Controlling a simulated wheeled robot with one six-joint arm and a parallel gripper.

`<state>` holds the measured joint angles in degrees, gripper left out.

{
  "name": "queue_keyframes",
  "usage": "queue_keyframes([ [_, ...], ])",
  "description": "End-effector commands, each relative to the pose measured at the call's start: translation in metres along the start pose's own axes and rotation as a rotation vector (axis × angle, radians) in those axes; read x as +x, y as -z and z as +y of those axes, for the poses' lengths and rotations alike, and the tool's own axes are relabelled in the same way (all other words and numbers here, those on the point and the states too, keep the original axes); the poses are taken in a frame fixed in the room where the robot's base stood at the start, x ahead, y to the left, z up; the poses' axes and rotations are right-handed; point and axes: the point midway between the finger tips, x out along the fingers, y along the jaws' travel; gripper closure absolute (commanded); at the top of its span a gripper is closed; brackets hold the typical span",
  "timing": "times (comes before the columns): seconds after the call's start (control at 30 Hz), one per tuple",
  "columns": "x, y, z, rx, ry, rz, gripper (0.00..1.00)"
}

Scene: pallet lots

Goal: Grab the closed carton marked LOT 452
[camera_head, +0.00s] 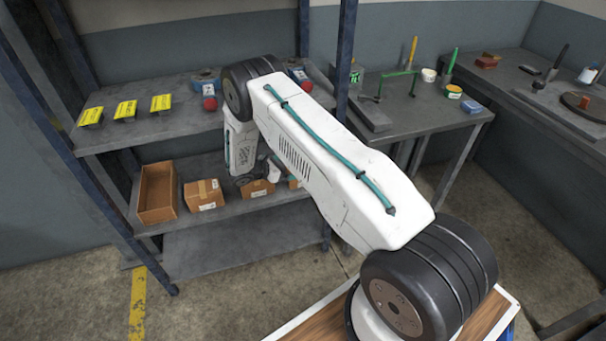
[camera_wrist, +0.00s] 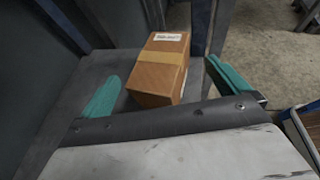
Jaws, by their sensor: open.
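In the wrist view a closed brown carton (camera_wrist: 160,72) with a tan tape band and a white label stands on a grey shelf. The label's print is too small to read. My gripper (camera_wrist: 163,68) is open, with its green fingers apart on either side of the carton's near part; I cannot tell whether they touch it. In the head view closed cartons stand on the lower shelf: one at left (camera_head: 204,195), one in the middle (camera_head: 258,188) and one at right (camera_head: 294,182), partly hidden by my arm. Their lot marks are unreadable.
An open, empty box (camera_head: 158,194) stands at the lower shelf's left. Yellow signs (camera_head: 126,109) stand on the upper shelf (camera_head: 150,128), close above. Blue rack posts (camera_head: 345,55) bound the shelves. A workbench (camera_head: 425,118) with tools is at right.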

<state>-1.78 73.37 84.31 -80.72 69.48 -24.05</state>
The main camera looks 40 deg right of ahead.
Motion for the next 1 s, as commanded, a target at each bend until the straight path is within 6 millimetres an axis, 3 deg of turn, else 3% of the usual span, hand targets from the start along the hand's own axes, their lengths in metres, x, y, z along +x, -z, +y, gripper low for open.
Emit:
queue_keyframes([
  [0.4, 0.051, 0.005, 0.004, 0.004, 0.004, 0.002, 0.0],
  [0.67, 0.057, 0.005, 0.005, 0.002, 0.001, 0.001, 0.0],
  [0.77, 0.057, 0.005, 0.005, 0.003, 0.002, 0.001, 0.22],
  [0.93, 0.057, 0.006, 0.004, 0.001, 0.002, 0.002, 0.7],
  [1.0, 0.057, 0.006, 0.004, 0.001, 0.003, 0.003, 0.76],
])
